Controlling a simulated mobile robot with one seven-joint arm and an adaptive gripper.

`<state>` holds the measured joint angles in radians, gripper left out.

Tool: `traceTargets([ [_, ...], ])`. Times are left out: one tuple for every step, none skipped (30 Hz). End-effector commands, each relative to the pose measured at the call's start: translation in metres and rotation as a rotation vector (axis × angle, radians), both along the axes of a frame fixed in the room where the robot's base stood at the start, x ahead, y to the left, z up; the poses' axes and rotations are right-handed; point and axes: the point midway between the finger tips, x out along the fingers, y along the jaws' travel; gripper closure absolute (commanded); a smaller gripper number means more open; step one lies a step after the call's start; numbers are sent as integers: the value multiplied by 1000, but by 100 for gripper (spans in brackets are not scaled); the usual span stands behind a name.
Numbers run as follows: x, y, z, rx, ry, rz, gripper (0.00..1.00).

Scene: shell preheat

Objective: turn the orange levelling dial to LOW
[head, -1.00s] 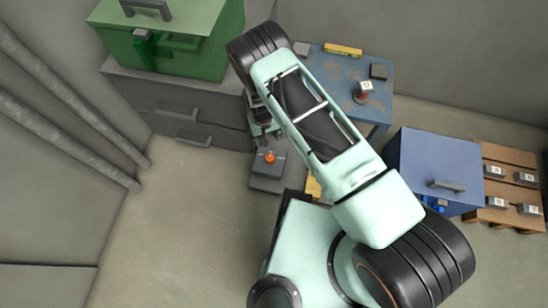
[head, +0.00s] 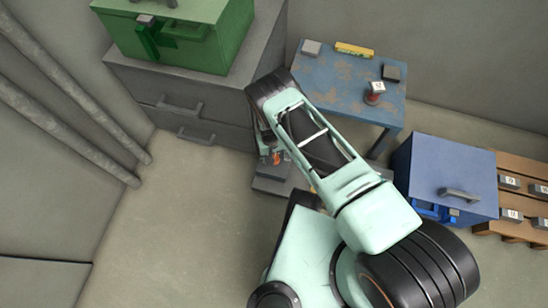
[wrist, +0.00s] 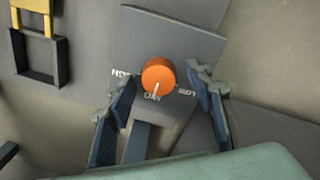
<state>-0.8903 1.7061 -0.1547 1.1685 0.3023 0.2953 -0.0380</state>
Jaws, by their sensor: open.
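The orange levelling dial (wrist: 159,76) sits on a grey panel (wrist: 172,36) in the wrist view. Its white pointer line points down at the middle label, which I cannot read clearly. The label on the right looks like LOW and the one on the left looks like HIGH. My gripper (wrist: 160,82) is open, with one finger on each side of the dial; I see no clear contact. In the head view the dial (head: 277,158) shows partly behind my gripper (head: 268,150), on the low grey box (head: 270,185).
A grey drawer cabinet (head: 165,88) with a green box (head: 205,35) stands at the upper left. A blue worn table (head: 335,78) bears small blocks and a red-based item (head: 374,95). A blue box (head: 448,175) and a wooden pallet (head: 515,170) are at right. Floor at left is clear.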

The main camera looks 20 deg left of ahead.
Motion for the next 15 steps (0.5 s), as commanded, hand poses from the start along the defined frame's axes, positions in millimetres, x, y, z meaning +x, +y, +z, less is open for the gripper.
traceTargets([
  [0,0,-1,0,0,0,52],
  [0,0,0,0,0,0,52],
  [0,0,0,0,0,0,52],
  [0,0,0,0,0,0,52],
  [0,0,0,0,0,0,52],
  [0,0,0,0,0,0,52],
  [0,0,0,0,0,0,52],
  [0,0,0,0,0,0,55],
  [0,0,0,0,0,0,60],
  [0,0,0,0,0,0,63],
  [0,0,0,0,0,0,66],
  [0,0,0,0,0,0,71],
  [0,0,0,0,0,0,74],
  [0,0,0,0,0,0,77],
  [0,0,0,0,0,0,82],
])
